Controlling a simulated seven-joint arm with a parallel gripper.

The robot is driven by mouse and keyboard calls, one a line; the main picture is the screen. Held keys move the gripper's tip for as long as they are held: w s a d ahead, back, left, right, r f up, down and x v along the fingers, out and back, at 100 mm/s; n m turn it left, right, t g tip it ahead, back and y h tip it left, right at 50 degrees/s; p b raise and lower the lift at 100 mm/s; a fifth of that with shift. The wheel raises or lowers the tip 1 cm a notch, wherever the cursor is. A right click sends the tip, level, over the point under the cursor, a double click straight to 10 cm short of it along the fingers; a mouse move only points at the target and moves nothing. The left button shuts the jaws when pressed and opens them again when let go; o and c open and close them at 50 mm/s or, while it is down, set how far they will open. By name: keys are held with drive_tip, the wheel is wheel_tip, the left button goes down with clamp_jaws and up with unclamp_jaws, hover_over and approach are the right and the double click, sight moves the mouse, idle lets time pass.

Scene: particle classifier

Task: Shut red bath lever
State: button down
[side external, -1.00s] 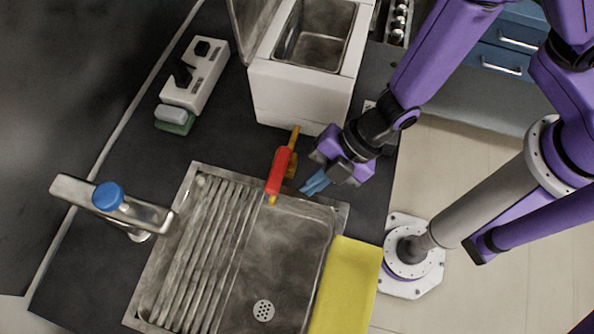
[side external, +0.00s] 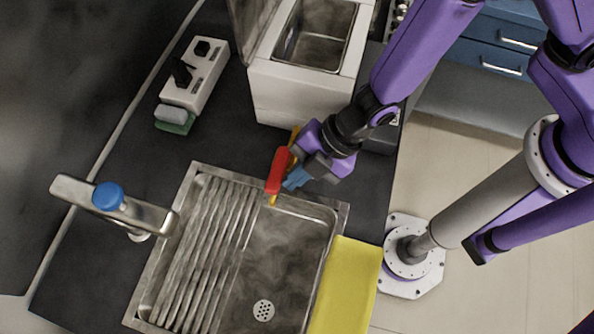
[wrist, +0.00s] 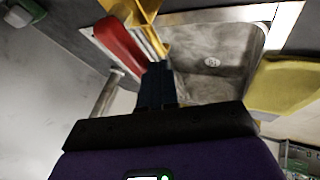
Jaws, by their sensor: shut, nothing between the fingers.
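The red lever (side external: 277,170) sits on a yellow-orange pipe fitting (side external: 294,136) on the front of the white bath (side external: 298,93). It points toward the sink, lying along the fitting's line. My gripper (side external: 292,181) has blue fingertips that are shut and empty, right beside the red lever on its right side. Whether they touch it I cannot tell. In the wrist view the red lever (wrist: 120,45) is at the upper left with the yellow fitting (wrist: 143,12) behind it, and my shut fingers (wrist: 157,75) are just to its right.
A metal sink (side external: 285,250) with a ribbed drainboard lies below the lever. A yellow cloth (side external: 346,285) hangs over its right edge. A faucet with a blue knob (side external: 108,196) stands at left. A white device (side external: 195,75) and a green sponge (side external: 174,126) are at upper left.

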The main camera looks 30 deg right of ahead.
sight(269, 180)
drive_tip(key=shift+a+m+t, duration=0.3)
drive_tip(key=shift+m+t, duration=0.1)
drive_tip(key=shift+m, duration=0.1)
drive_tip(key=shift+w+a+m+t, duration=0.1)
drive_tip(key=shift+a+m+t, duration=0.2)
drive_tip(key=shift+m, duration=0.2)
drive_tip(key=m+t, duration=0.1)
drive_tip(key=a+m+h, duration=0.1)
drive_tip(key=m, duration=0.1)
drive_tip(key=shift+w+a+t, duration=0.25)
drive_tip(key=shift+w+t, duration=0.1)
drive_tip(key=shift+t, duration=0.05)
drive_tip(key=shift+w+a+m+t+h, duration=0.2)
drive_tip(key=shift+a+m+t+h, duration=0.1)
drive_tip(key=shift+m, duration=0.3)
drive_tip(key=shift+w+a+m+t+h, duration=0.2)
drive_tip(key=shift+m+t+h, duration=0.1)
drive_tip(key=shift+m, duration=0.3)
drive_tip(key=w+m+h, duration=0.1)
drive_tip(key=m, duration=0.1)
drive_tip(key=w+a+m+t+h, duration=0.1)
drive_tip(key=m, duration=0.1)
drive_tip(key=shift+w+a+m+t+h, duration=0.1)
drive_tip(key=shift+w+m+t+h, duration=0.05)
drive_tip(key=shift+m+t+h, duration=0.15)
drive_tip(key=shift+w+a, duration=0.2)
drive_tip(key=shift+w, duration=1.35)
